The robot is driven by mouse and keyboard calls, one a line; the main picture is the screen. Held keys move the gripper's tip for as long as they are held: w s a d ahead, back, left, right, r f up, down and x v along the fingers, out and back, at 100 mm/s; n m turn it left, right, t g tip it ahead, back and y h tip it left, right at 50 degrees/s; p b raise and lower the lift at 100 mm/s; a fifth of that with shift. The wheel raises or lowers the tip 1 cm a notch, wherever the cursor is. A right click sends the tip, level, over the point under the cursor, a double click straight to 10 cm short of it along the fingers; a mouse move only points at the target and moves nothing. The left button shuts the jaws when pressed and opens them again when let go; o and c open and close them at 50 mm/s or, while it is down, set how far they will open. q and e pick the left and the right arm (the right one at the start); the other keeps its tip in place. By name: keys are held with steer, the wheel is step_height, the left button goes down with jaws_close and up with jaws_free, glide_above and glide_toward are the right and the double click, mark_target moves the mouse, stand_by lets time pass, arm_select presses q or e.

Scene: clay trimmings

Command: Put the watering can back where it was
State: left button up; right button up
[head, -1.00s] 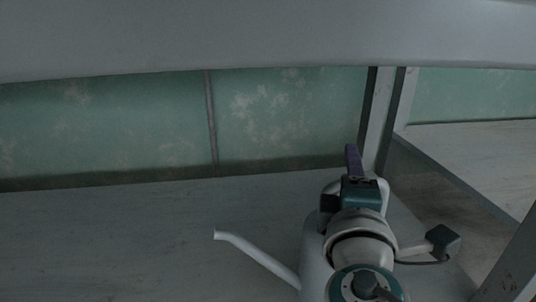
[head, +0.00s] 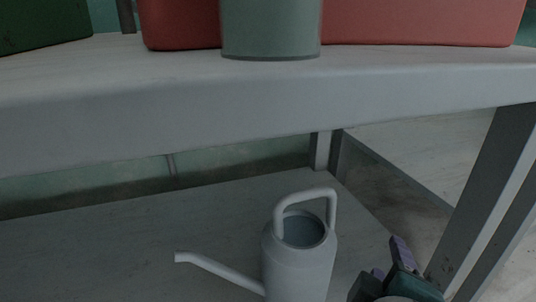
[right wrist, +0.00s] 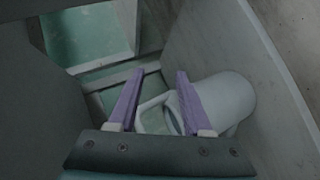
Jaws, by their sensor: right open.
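The light grey watering can (head: 297,272) stands upright on the lower shelf (head: 130,255), its spout pointing left and its loop handle on top. My right gripper (head: 388,262) is at the lower right of the head view, to the right of the can and apart from it. In the right wrist view the purple fingers (right wrist: 154,100) are spread apart with nothing between them gripped. The can (right wrist: 228,98) shows there beyond the fingers, partly covered by the right finger. My left gripper is not in view.
The upper shelf (head: 200,105) overhangs the lower one. On it stand a grey-green cylinder (head: 270,28), red boxes (head: 425,20) and a dark green box (head: 40,22). A metal post (head: 490,190) rises at the right. The lower shelf left of the spout is clear.

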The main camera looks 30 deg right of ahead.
steer(key=s+a+m+g+y, duration=0.2)
steer(key=s+a+g+y, duration=0.1)
steer(key=s+a+y, duration=0.4)
steer(key=a+y, duration=0.2)
steer(key=y, duration=0.2)
steer(key=shift+s+a+g, duration=0.15)
steer(key=shift+s+g, duration=0.1)
steer(key=shift+g, duration=0.05)
steer(key=shift+r, duration=0.1)
